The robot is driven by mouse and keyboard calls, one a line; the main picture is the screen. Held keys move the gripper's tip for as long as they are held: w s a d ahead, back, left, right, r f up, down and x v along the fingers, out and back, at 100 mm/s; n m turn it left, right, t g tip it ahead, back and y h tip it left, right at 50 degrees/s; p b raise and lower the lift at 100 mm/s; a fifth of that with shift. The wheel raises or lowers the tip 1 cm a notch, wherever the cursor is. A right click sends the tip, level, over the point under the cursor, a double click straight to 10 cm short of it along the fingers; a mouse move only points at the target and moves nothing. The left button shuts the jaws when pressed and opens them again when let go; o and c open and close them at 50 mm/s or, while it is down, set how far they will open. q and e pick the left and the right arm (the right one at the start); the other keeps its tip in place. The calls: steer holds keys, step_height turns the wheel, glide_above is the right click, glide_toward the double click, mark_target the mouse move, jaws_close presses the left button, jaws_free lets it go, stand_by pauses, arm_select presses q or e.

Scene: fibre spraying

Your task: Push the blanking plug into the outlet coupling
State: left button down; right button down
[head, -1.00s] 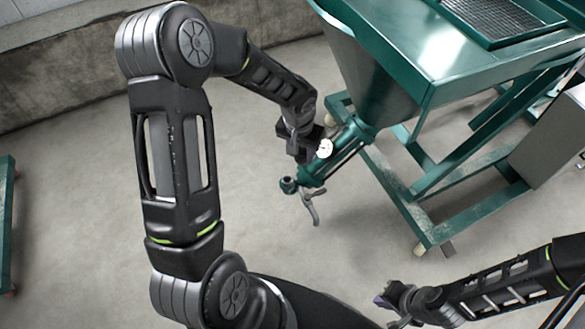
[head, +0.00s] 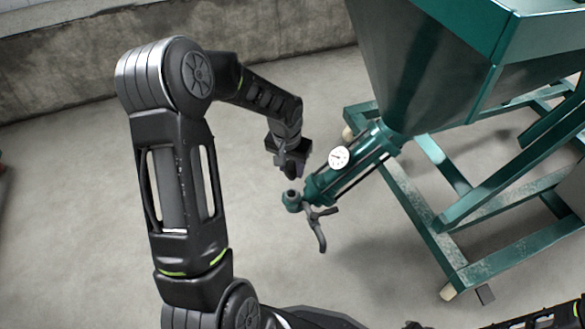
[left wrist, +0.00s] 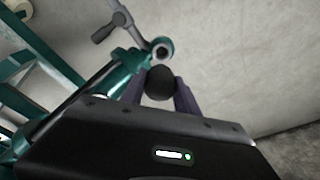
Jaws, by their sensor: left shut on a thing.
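The black round blanking plug (left wrist: 160,84) sits between the purple-grey fingers of my left gripper (left wrist: 160,92), which is shut on it. The outlet coupling (left wrist: 163,50) is a short green stub with an open round mouth, just beyond the plug in the left wrist view; a gap seems to show between them. In the head view the coupling (head: 291,199) is at the lower end of the green pump body, and my left gripper (head: 291,171) is just above it. The plug is hard to make out there. My right gripper (head: 412,325) is mostly cut off at the bottom edge.
The pump body (head: 350,170) carries a white gauge (head: 339,158) and, beside the coupling, a grey lever handle (head: 318,230). The green hopper (head: 430,70) and its frame (head: 440,215) fill the right side. The floor left of the pump is clear.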

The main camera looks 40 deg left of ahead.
mark_target(291, 180)
arm_select(q)
steer(key=shift+s+d+f, duration=0.1)
steer(key=shift+f+b, duration=2.1)
steer(key=shift+f, duration=0.7)
steer(key=shift+f+b, duration=1.05)
steer(key=shift+f, duration=0.65)
steer(key=c, duration=0.8)
jaws_free()
steer(key=shift+c, duration=0.2)
